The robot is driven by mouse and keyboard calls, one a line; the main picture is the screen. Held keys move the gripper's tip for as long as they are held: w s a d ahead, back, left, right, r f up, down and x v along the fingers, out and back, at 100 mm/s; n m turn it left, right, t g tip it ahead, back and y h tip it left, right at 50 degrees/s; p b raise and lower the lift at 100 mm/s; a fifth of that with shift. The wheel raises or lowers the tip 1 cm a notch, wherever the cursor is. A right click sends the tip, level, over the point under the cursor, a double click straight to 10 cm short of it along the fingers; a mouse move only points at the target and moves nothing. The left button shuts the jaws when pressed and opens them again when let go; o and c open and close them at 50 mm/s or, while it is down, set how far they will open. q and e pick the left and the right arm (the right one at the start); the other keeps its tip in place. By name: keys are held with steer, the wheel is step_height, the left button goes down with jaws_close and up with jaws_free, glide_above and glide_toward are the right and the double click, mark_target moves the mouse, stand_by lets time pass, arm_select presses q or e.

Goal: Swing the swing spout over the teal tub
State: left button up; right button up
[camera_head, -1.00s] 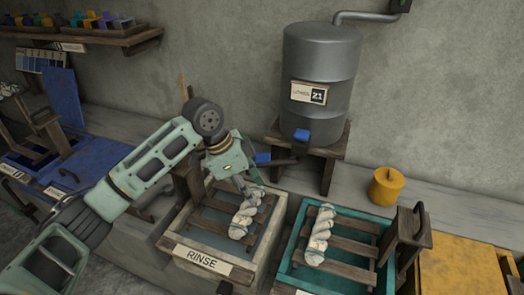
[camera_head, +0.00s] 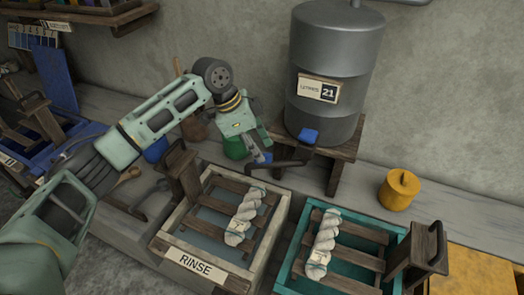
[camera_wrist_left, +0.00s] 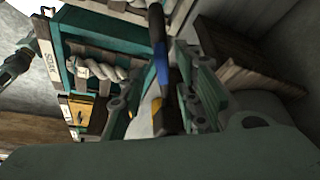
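The grey tank (camera_head: 335,75) has a blue tap handle (camera_head: 308,136). Below it, the dark swing spout (camera_head: 290,163) points left, toward the rinse tub's back edge. My left gripper (camera_head: 260,157) is at the spout's blue-gripped free end. In the left wrist view, the blue-and-dark spout (camera_wrist_left: 160,62) runs between my spread green fingers; contact is unclear. The teal tub (camera_head: 297,250) stands front right with a twisted white skein (camera_head: 322,245) on its slats. It also shows in the left wrist view (camera_wrist_left: 69,70), labelled SOAK. My right gripper is not in view.
The pale rinse tub (camera_head: 270,232) with another skein (camera_head: 245,215) stands left of the teal tub. A wooden stand (camera_head: 345,150) holds the tank. A yellow canister (camera_head: 399,189) is on the ledge at right. A wooden handled block (camera_head: 420,255) is at the teal tub's right.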

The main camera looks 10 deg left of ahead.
mark_target(274, 163)
arm_select(q)
steer(key=shift+x, duration=1.2)
steer(key=shift+w+d+f, duration=0.15)
steer(key=shift+f, duration=0.35)
jaws_close()
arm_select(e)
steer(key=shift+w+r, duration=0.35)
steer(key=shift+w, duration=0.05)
